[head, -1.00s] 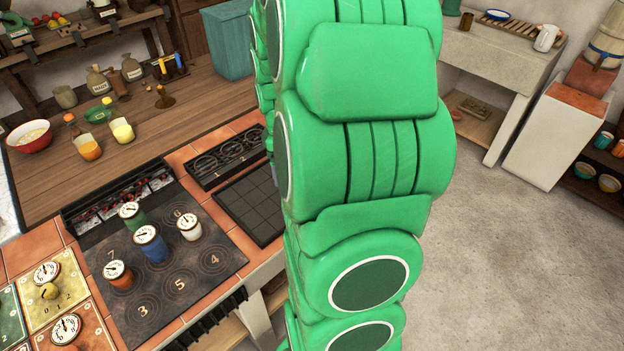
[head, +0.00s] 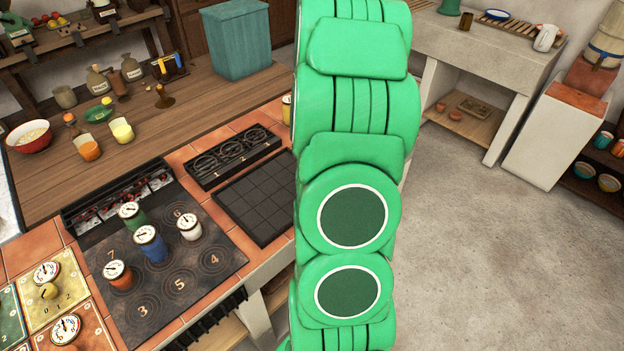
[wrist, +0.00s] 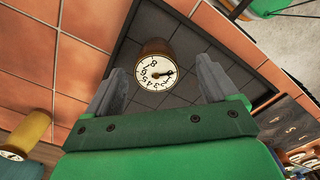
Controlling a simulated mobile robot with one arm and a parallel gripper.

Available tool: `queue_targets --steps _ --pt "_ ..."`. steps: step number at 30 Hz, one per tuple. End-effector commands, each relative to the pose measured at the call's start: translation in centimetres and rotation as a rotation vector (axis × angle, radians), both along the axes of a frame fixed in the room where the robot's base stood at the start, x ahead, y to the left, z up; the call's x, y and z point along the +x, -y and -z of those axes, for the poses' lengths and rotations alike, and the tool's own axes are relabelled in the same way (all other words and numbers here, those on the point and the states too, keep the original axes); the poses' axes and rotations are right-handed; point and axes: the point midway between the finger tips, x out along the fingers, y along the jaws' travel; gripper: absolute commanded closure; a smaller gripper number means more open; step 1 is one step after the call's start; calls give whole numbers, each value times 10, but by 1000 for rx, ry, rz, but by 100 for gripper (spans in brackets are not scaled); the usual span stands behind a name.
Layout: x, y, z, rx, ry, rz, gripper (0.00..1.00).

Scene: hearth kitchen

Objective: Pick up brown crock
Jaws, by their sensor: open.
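A brown crock (wrist: 157,46) with a white numbered dial on its lid stands on a dark tiled pad (wrist: 190,40) in the wrist view. My gripper (wrist: 161,66) is open, with one grey finger on each side of the crock in the picture. I cannot tell from this view how far the fingers are above or short of it. In the head view the same dark gridded pad (head: 255,205) shows, but no brown crock shows on its visible part; my arm hides the pad's right side and my gripper.
A yellow crock (wrist: 28,127) stands on the terracotta tiles nearby. Orange (head: 118,275), blue (head: 151,246), green (head: 131,215) and white (head: 189,228) dial-lidded crocks stand on the numbered hob left of the pad. A black ring rack (head: 232,156) lies behind the pad.

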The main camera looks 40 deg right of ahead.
Motion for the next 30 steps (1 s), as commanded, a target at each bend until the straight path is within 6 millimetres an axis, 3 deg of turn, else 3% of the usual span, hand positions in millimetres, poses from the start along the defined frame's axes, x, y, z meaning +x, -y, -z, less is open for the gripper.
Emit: queue_targets --steps 15,24,30 --pt "7 0 47 1 -1 1 13" --pt "8 0 50 -1 2 1 13" --pt "8 0 50 -1 2 1 44"
